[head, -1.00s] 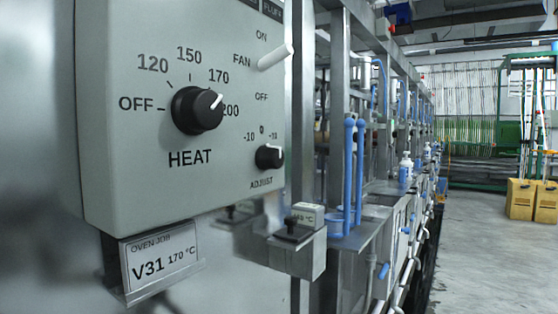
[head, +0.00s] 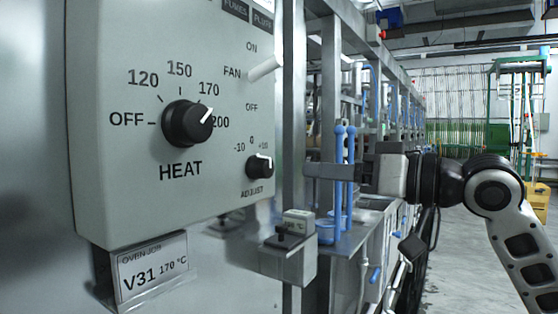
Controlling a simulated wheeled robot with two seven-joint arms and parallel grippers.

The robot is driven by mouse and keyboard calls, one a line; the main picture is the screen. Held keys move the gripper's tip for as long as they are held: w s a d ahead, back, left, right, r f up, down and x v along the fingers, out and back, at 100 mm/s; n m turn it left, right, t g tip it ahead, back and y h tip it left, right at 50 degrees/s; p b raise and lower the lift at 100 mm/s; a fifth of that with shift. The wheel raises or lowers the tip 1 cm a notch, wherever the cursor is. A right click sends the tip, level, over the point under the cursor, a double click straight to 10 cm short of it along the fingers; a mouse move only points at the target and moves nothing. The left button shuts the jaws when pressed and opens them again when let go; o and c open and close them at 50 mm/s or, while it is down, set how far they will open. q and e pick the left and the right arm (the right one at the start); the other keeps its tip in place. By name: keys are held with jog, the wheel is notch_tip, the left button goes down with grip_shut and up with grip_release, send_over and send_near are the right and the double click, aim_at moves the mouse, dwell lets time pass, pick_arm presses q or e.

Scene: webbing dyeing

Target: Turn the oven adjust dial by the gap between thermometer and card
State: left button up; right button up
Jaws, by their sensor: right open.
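The adjust dial (head: 259,166) is a small black knob with a white mark on the grey oven panel (head: 110,190). Its mark points up and to the right, between 0 and +10. The job card (head: 152,268) below the panel reads V31, 170 °C. My left gripper is not in view.
The larger heat dial (head: 187,123) and the white fan lever (head: 264,68) are on the same panel. A metal post (head: 293,120) stands just right of the panel. Blue rods (head: 339,165) stand near my right fingers. Open floor lies at the right.

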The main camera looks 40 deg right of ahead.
aim_at(270, 167)
jog(key=p+x, duration=0.1)
jog(key=x, duration=0.1)
jog(key=p+x, duration=0.1)
jog(key=x, duration=0.1)
jog(key=p+x, duration=0.1)
jog(key=x, duration=0.2)
jog(key=shift+w+r, duration=0.1)
jog(key=shift+r, duration=0.15)
jog(key=shift+f+p+x, duration=0.25)
jog(key=shift+p+x, duration=0.4)
jog(key=shift+x, duration=0.35)
jog(key=c, duration=1)
